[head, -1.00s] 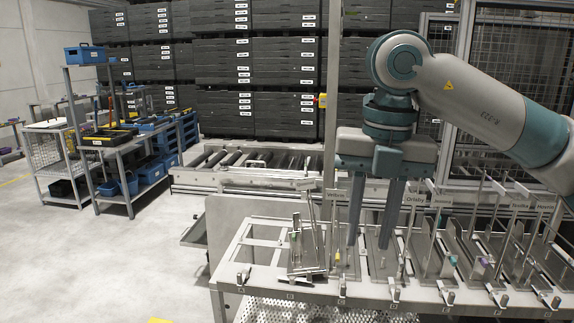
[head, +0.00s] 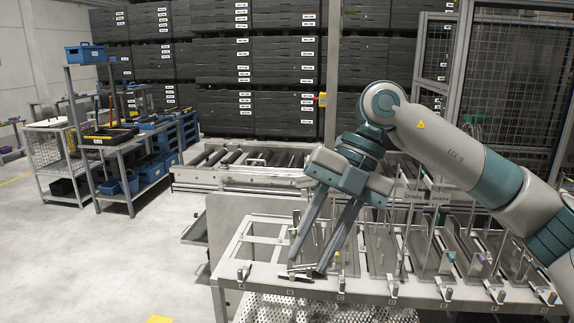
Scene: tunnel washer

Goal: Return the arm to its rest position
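My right arm (head: 470,160) comes in from the right, bent at the elbow. My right gripper (head: 308,266) points down and tilts to the left, with its two long grey fingers apart and nothing visible gripped between them. Its fingertips are over the left part of the metal rack table (head: 262,289), in front of a small metal fixture there, which they largely hide. I cannot tell whether they touch it. My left gripper is not in view.
Upright rods and labelled slots (head: 440,245) fill the table to the right of the gripper. A roller conveyor (head: 235,160) runs behind it. Stacked dark crates (head: 225,65) stand at the back, a mesh fence (head: 515,85) at right. Open floor (head: 110,260) lies to the left.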

